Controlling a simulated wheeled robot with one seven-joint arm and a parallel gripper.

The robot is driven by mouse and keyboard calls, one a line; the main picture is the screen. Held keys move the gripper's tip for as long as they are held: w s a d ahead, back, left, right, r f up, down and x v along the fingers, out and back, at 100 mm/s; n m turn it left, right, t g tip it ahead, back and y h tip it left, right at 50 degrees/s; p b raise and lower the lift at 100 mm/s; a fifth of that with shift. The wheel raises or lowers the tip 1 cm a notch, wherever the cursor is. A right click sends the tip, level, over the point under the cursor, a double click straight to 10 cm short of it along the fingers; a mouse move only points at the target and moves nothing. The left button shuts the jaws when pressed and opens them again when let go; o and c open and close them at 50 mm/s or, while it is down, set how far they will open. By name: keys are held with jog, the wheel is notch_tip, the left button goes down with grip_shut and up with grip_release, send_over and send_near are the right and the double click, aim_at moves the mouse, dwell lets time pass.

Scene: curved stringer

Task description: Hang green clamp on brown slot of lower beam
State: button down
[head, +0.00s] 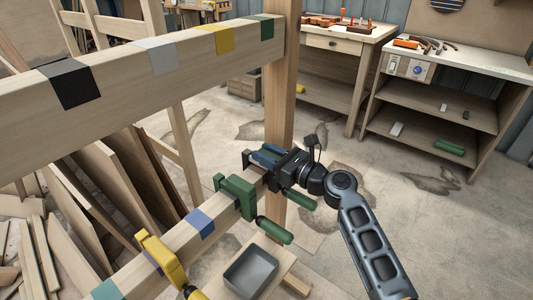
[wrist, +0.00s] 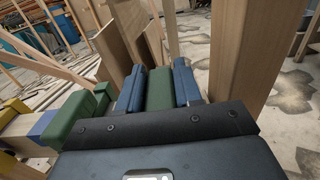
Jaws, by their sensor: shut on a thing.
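My gripper (head: 266,158) is at the far end of the lower beam (head: 222,208), close to the upright post. Its blue fingers are shut on a green clamp (wrist: 160,90), seen between them in the wrist view. In the head view its green handle (head: 300,196) sticks out below the gripper. I cannot tell whether this clamp touches the beam. A second green clamp (head: 236,192) sits on the lower beam just nearer than my gripper; it also shows in the wrist view (wrist: 75,122). I cannot make out the brown slot; the clamps and gripper cover that stretch of beam.
A yellow clamp (head: 160,256) sits further along the lower beam, beyond a blue slot (head: 201,222). A grey bin (head: 250,272) stands below. The upper beam (head: 115,75) carries coloured slots. The post (head: 280,90) is close to my gripper. Another green clamp (head: 449,147) lies on a shelf.

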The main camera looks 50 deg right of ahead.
dwell(0.4)
jog(key=shift+f, duration=0.45)
jog(key=c, duration=0.7)
grip_release()
jog(key=shift+f, duration=0.1)
jog(key=s, duration=0.8)
jog(key=shift+d+b, duration=0.1)
jog(key=shift+b, duration=0.25)
